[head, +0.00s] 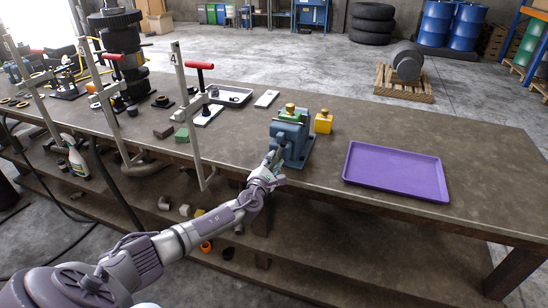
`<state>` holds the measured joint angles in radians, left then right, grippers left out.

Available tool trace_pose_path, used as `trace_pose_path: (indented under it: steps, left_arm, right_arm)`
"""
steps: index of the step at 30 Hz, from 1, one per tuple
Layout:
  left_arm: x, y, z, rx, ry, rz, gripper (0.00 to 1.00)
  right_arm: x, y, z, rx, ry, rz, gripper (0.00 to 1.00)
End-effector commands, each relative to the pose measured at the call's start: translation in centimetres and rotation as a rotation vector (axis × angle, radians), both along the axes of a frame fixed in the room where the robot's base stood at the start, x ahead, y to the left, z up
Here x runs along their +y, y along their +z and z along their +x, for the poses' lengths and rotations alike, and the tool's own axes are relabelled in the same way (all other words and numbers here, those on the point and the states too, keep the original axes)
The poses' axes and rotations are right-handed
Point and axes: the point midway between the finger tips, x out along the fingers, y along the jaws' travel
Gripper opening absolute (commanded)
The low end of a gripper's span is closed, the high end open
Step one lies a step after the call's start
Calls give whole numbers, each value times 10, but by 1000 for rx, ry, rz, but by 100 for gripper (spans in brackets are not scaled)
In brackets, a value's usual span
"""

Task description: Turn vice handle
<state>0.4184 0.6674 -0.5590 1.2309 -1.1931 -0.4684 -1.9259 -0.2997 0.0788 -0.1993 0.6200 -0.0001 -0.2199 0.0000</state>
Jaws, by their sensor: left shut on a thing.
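The blue vice (293,139) stands near the front edge of the bench. Green jaw parts and a small brass piece (290,109) show on its top. My left gripper (273,161) is at the vice's near side, where the handle would be. It is shut on the vice handle, which is mostly hidden by the fingers. My right gripper is not in view.
Clamps with red handles (200,66) stand upright to the left. The bench (440,125) is clear at the back right.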

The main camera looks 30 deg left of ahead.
Motion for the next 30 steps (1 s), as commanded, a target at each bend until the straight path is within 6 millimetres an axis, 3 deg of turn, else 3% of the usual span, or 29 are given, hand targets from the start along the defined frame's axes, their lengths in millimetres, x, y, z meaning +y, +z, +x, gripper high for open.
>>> trace_pose_path:
  steps: [12,29,30]
  left_arm:
    - [0,0,0,47,-1,187,0]
    - [0,-1,0,53,1,212,0]
    - [0,-1,0,53,1,212,34]
  right_arm:
    - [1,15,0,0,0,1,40]
    - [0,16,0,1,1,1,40]
    - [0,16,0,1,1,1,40]
